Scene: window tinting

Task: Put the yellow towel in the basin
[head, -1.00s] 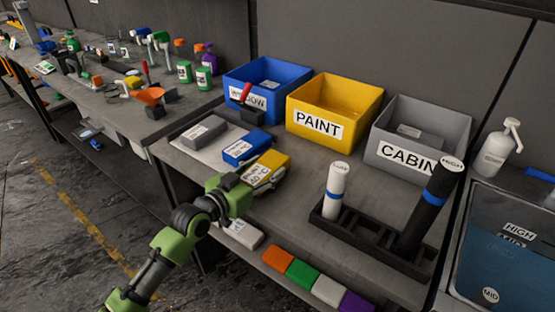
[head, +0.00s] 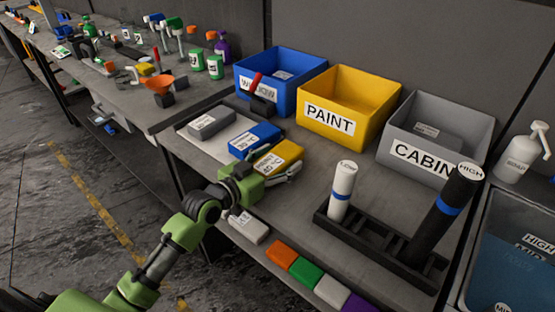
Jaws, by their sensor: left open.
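The yellow towel (head: 283,154) is a folded, labelled block at the right end of a row on a pale mat, beside a blue one. My left gripper (head: 290,173) is open, just in front of the towel at its front right side. Its palm hides part of the towel's near edge, and I cannot tell if the fingers touch it. The basin (head: 466,262) at the right edge holds blue liquid and is partly cut off by the frame. My right gripper is not in view.
A blue towel (head: 254,139) and a grey one (head: 211,122) lie left of the yellow one. Blue, yellow (head: 385,103) and grey bins stand behind. A black rack (head: 375,245) with two upright cylinders stands between towel and basin. Coloured blocks (head: 282,254) line the front edge.

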